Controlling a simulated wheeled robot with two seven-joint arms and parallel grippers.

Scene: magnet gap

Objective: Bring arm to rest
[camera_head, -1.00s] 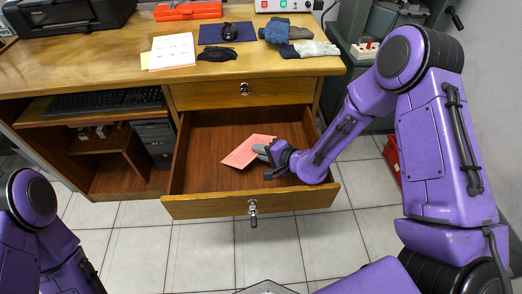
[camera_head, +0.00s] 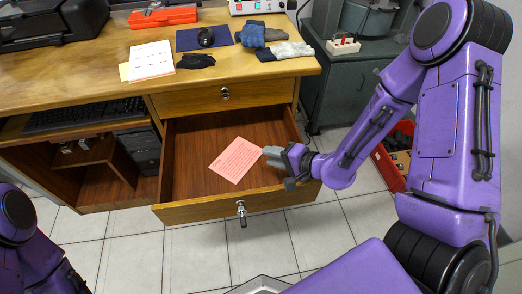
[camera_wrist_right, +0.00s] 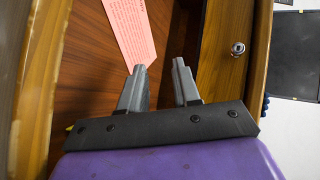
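My right gripper (camera_head: 272,157) is over the right side wall of an open wooden drawer (camera_head: 190,212) in the head view. In the right wrist view its two grey fingers (camera_wrist_right: 160,70) are spread apart with nothing between them. A pink printed sheet (camera_head: 236,160) lies on the drawer floor, left of the fingertips; it also shows in the right wrist view (camera_wrist_right: 130,28), just ahead of them. My left arm shows at the lower left edge of the head view, but its gripper is out of the picture.
The desk top (camera_head: 110,92) above holds a white paper (camera_head: 151,60), dark gloves (camera_head: 196,61), a blue mat and a red toolbox (camera_head: 163,17). A red crate (camera_head: 396,157) stands on the floor at the right. The tiled floor before the drawer is clear.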

